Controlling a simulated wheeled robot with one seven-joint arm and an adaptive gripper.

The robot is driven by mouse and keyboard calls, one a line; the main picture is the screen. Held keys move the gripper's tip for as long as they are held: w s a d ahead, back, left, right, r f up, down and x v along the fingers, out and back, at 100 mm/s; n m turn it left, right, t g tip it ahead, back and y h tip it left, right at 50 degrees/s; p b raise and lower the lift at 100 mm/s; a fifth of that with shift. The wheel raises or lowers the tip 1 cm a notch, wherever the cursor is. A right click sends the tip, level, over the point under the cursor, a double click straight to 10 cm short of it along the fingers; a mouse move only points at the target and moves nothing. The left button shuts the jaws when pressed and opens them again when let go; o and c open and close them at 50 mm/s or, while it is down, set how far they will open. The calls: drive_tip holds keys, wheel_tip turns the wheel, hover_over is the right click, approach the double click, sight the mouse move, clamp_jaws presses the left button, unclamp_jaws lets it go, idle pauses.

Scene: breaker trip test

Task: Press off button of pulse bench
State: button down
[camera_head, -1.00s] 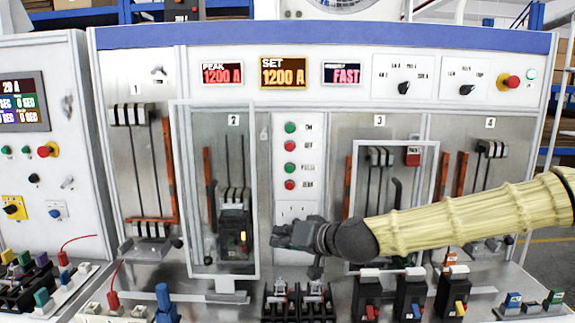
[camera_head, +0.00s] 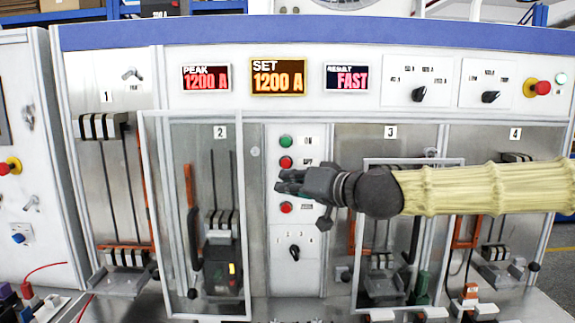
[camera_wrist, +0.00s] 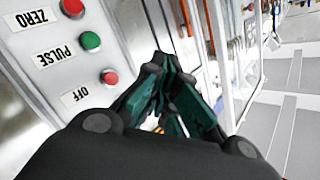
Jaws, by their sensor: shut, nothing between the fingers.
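The pulse bench (camera_head: 300,40) has a narrow white button panel (camera_head: 297,270) between bays 2 and 3. The red OFF button (camera_head: 286,162) is below the green ON button (camera_head: 285,141); its label is partly covered by my gripper. My gripper (camera_head: 280,183) is shut and empty, with its tips in front of the panel just below OFF, hiding the green PULSE button. The red ZERO button (camera_head: 286,207) shows below. In the wrist view the labels are inverted: the OFF button (camera_wrist: 110,77) lies left of my fingertips (camera_wrist: 162,65). I see no contact with OFF.
The bay 2 door (camera_head: 150,230) and the framed door (camera_head: 410,161) in front of bay 3 flank the panel. A rotary selector (camera_head: 294,251) sits below the buttons. Displays read PEAK 1200 A, SET 1200 A (camera_head: 278,76) and FAST.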

sight(286, 163)
drive_tip(key=w, duration=1)
drive_tip(key=shift+w+f+p, duration=0.25)
drive_tip(key=shift+f+p, duration=0.15)
drive_tip(key=shift+s, duration=0.1)
drive_tip(key=shift+a, duration=0.1)
idle(1.0)
